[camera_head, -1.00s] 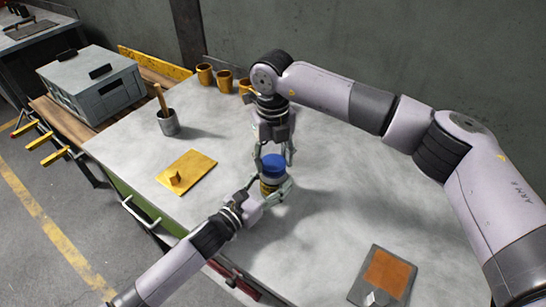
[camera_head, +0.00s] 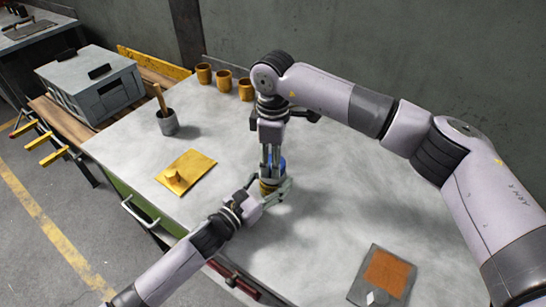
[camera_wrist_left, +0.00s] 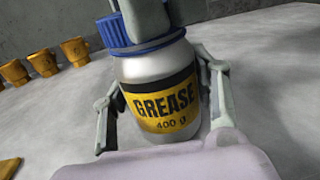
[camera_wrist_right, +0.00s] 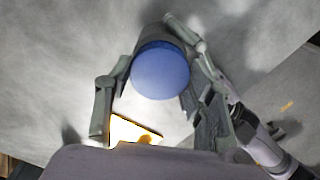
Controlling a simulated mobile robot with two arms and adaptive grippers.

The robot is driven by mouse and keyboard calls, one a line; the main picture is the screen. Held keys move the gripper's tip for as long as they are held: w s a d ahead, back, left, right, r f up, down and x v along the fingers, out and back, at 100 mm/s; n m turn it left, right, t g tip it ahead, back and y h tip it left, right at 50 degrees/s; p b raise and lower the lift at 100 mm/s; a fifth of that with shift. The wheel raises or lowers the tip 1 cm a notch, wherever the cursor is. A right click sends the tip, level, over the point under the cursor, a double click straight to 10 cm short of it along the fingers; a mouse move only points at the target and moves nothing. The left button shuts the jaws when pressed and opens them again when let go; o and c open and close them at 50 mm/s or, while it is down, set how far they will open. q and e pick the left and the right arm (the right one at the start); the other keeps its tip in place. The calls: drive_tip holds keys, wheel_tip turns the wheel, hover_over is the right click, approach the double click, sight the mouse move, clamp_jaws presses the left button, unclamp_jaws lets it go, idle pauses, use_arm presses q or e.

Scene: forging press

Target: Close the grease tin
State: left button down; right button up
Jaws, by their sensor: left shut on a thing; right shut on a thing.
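The grease tin (camera_wrist_left: 165,93) is a pale jar with a black and yellow label reading GREASE 400 g. It stands upright on the grey table, and its blue lid (camera_wrist_left: 118,37) is on its top. My left gripper (camera_head: 277,190) is shut around the tin's body from the side. My right gripper (camera_head: 272,165) comes down from above and is shut on the lid, which shows as a blue disc between its fingers in the right wrist view (camera_wrist_right: 160,72). Whether the lid is fully seated cannot be told, as a right finger hides part of it.
A yellow plate with a small knob (camera_head: 187,172) and a grey cup with a wooden handle (camera_head: 167,122) stand to the left. Several orange cups (camera_head: 224,80) line the back. A dark tray with an orange pad (camera_head: 384,272) lies front right. The right table side is clear.

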drive_tip(key=shift+m, duration=0.8)
drive_tip(key=o, duration=0.9)
drive_tip(key=shift+o, duration=0.2)
drive_tip(key=shift+r, duration=2.25)
drive_tip(key=shift+c, duration=0.4)
